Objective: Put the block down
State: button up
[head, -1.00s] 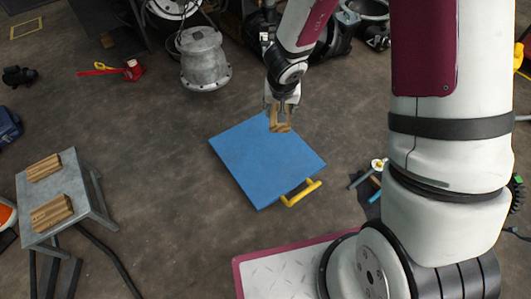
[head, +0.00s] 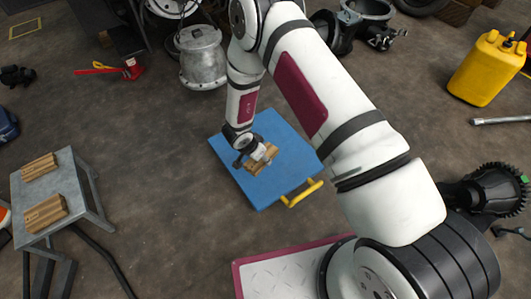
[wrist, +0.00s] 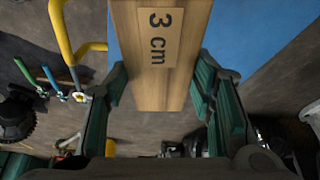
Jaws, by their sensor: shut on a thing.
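A wooden block marked "3 cm" (wrist: 160,85) is between the two dark green finger pads of my gripper (wrist: 160,92) in the wrist view. The pads press on its long sides, so the gripper is shut on it. In the head view the block (head: 254,169) appears over the middle of the blue platform (head: 230,165), partly hidden by my gripper (head: 261,156). I cannot tell whether the block touches the platform or hangs just above it. Blue platform surface (wrist: 255,35) also shows beside the block in the wrist view.
A grey side table (head: 75,190) at the left holds two wooden blocks, one farther (head: 40,167) and one nearer (head: 45,212). A yellow handle (head: 303,192) sticks out from the platform's near right edge. A yellow jerrycan (head: 486,68) stands at the right. The platform is otherwise clear.

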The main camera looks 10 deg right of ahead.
jog(key=s+f+m, duration=0.1)
jog(key=f, duration=0.3)
jog(key=s+f+m+b, duration=0.1)
jog(key=f, duration=0.4)
jog(key=s+f+m+g, duration=0.1)
jog(key=s+f, duration=0.1)
jog(key=f, duration=0.2)
jog(key=shift+a+f+h, duration=0.3)
jog(key=shift+a+f, duration=0.05)
jog(key=b, duration=0.6)
send_near(279, 163)
jog(key=shift+w+d+f, duration=0.2)
jog(key=shift+d+f, duration=0.5)
jog(key=shift+w+d+f+b, duration=0.15)
jog(key=shift+f+b, duration=0.45)
jog(key=shift+f, duration=0.3)
jog(key=shift+w+d+f+b, duration=0.1)
jog(key=shift+w+f+b, duration=0.05)
jog(key=shift+f+b, duration=0.6)
jog(key=shift+f, duration=0.15)
jog(key=shift+f, duration=0.1)
jog(key=o, duration=1.2)
jog(key=shift+o, duration=0.2)
jog(key=p+v, duration=0.5)
jog(key=v, duration=0.7)
jog(key=shift+p, duration=0.3)
